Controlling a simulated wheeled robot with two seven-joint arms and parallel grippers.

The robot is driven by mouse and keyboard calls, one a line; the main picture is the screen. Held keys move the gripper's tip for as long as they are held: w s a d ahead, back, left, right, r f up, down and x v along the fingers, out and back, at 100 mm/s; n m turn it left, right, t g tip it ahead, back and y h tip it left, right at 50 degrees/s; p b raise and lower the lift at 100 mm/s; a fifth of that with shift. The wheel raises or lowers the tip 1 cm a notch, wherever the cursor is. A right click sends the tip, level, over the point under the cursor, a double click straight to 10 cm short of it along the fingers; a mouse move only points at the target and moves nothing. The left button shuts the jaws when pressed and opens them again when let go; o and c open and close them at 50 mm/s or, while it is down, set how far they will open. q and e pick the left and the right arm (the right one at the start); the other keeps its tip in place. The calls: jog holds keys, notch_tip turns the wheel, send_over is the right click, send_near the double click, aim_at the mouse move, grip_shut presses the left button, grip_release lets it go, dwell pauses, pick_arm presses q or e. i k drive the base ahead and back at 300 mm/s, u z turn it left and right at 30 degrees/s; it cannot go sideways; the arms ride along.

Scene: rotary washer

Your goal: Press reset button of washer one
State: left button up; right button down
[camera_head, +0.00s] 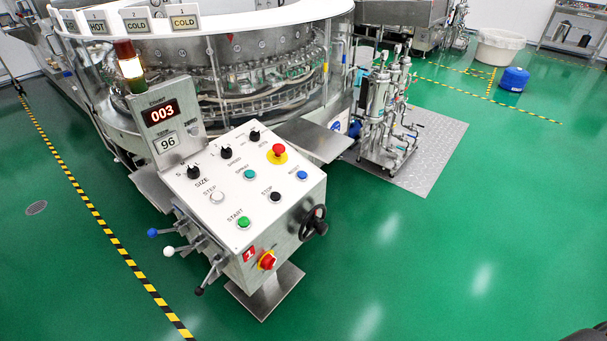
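The washer's control box (262,235) stands in the middle of the view, with a tilted white panel on top. A red "1" label (249,254) is on its front. The blue button (302,175) sits near the panel's right edge, with a small label above it that seems to read "RESET". Nothing covers it. On the same panel are a green start button (243,222), a black stop button (275,197), a green spray button (250,174), a white step button (217,197) and a red emergency button (279,150) on yellow.
Black knobs (226,152) line the panel's back. Levers with ball ends (169,251) stick out left; a black handwheel (313,223) and a red-yellow switch (267,260) are on the sides. The round washer (240,75) stands behind. Green floor (450,260) is clear at the right.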

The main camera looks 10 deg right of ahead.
aim_at(302, 175)
jog(key=u, duration=0.2)
jog(key=k, duration=0.3)
jog(key=u, duration=1.05)
jog(key=k, duration=1.1)
jog(key=u, duration=0.75)
jog(key=i, duration=0.65)
jog(key=z, duration=0.35)
jog(key=i, duration=1.95)
jog(key=z, duration=1.8)
jog(key=i, duration=1.1)
jog(key=z, duration=1.15)
